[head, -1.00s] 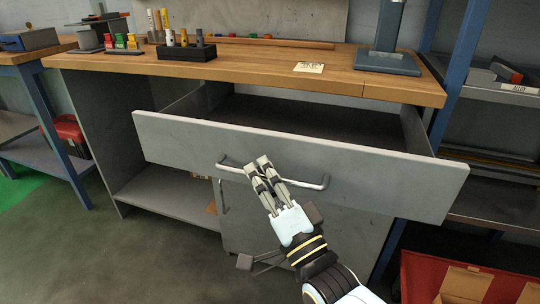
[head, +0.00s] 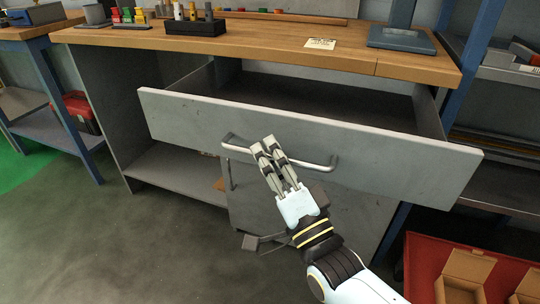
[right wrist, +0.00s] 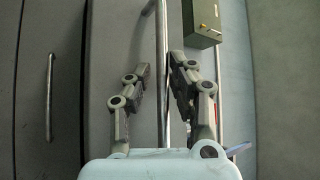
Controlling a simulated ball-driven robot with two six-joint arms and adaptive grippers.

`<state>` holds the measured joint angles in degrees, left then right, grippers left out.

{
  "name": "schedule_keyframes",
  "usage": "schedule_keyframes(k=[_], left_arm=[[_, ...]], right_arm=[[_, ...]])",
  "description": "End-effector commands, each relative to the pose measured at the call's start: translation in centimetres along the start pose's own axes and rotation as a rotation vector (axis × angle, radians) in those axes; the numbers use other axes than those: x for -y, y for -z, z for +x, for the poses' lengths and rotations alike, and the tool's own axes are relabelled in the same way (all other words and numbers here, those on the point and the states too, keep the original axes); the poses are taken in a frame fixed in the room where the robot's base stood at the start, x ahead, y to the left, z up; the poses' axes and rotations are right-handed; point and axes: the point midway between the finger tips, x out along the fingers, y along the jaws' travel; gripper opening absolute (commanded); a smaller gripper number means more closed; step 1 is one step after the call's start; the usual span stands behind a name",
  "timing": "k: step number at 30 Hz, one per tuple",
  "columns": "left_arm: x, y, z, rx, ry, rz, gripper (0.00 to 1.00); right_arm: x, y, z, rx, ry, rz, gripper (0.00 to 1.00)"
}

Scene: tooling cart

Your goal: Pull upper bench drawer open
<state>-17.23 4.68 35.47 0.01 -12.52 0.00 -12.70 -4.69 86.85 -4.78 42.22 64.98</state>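The upper drawer (head: 400,160) of the bench is open, its wide grey front standing well out from under the wooden top. Its dark interior (head: 320,100) shows behind the front and looks empty. The bar handle (head: 315,165) runs across the front. In the right wrist view the bar (right wrist: 162,60) passes between the two fingers (right wrist: 160,70), close to the right one; exact finger contact is hard to judge. My left gripper is not in view.
A lower cupboard door with an upright handle (head: 230,175) is below the drawer. A block with pegs (head: 195,27) and a paper note (head: 320,44) lie on the benchtop (head: 270,45). A red tray with cartons (head: 420,265) is at lower right. The floor (head: 150,250) at left is clear.

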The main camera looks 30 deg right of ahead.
Motion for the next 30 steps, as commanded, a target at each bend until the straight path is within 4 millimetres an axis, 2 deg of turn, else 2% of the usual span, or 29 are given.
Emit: schedule_keyframes(k=[5, 12, 18, 23, 30], left_arm=[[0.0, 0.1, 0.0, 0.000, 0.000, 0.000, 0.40], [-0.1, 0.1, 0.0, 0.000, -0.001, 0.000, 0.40], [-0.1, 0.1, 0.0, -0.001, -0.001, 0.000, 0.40], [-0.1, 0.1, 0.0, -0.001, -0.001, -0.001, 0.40], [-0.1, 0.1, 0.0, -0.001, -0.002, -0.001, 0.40]], right_arm=[[0.0, 0.0, -1.6, 0.001, -0.002, 0.000, 0.21], [-0.1, 0.0, -6.9, 0.002, -0.004, 0.000, 0.21], [-0.1, 0.0, -10.6, 0.001, -0.004, -0.001, 0.21], [-0.1, 0.0, -11.9, 0.001, -0.002, -0.001, 0.21], [0.0, 0.0, -12.1, 0.000, -0.001, -0.001, 0.21]])
